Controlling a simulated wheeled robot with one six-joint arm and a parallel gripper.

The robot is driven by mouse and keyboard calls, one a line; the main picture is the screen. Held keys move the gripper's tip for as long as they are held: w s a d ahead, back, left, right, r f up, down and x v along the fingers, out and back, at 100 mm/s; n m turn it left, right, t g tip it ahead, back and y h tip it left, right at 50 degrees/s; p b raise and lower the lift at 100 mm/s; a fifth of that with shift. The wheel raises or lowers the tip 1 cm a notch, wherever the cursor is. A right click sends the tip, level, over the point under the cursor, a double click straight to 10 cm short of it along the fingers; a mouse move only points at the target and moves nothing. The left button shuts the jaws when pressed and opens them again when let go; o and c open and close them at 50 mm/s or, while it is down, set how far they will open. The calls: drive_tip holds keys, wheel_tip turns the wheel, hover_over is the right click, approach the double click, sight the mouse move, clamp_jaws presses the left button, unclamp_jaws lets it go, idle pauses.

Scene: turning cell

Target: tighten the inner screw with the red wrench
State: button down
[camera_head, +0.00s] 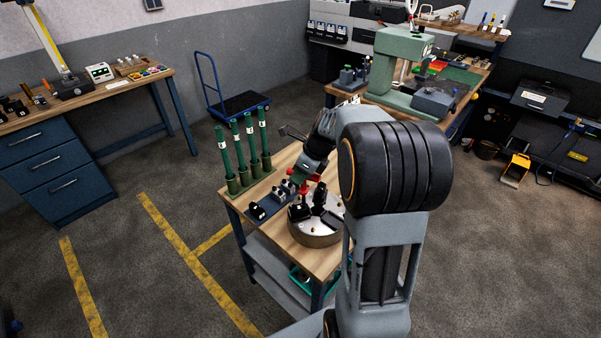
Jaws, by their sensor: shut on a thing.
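A round metal chuck (316,236) with black jaws (299,212) on its top face lies on the small wooden-topped cart. My gripper (308,170) points down just behind the chuck, partly hidden by my own arm. It is shut on the red wrench (312,179), of which only a small red part shows below the fingers. The wrench's lower end is too small to make out, and I cannot tell whether it touches the chuck. The inner screw cannot be made out at this size.
Several green upright rods (237,150) stand at the cart's back left corner. A dark block holder (270,200) sits left of the chuck. A green press (388,65) stands on the bench behind. The floor left of the cart is clear, with yellow lines (183,248).

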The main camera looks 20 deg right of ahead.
idle(0.3)
drive_tip(key=shift+m+t+h+p, duration=0.3)
drive_tip(key=shift+m+p, duration=0.7)
drive_tip(key=shift+m, duration=0.2)
drive_tip(key=shift+d+m+p, duration=0.1)
drive_tip(key=shift+m+p, duration=0.25)
drive_tip(key=shift+m, duration=0.05)
drive_tip(key=shift+m+h+p, duration=0.3)
drive_tip(key=shift+m+p, duration=0.2)
drive_tip(key=shift+m, duration=0.1)
drive_tip(key=shift+t, duration=0.3)
drive_tip(key=shift+d+f+m+h, duration=0.15)
drive_tip(key=shift+m+h, duration=0.15)
drive_tip(key=shift+m, duration=0.3)
drive_tip(key=shift+m+h, duration=0.3)
drive_tip(key=shift+m, duration=0.7)
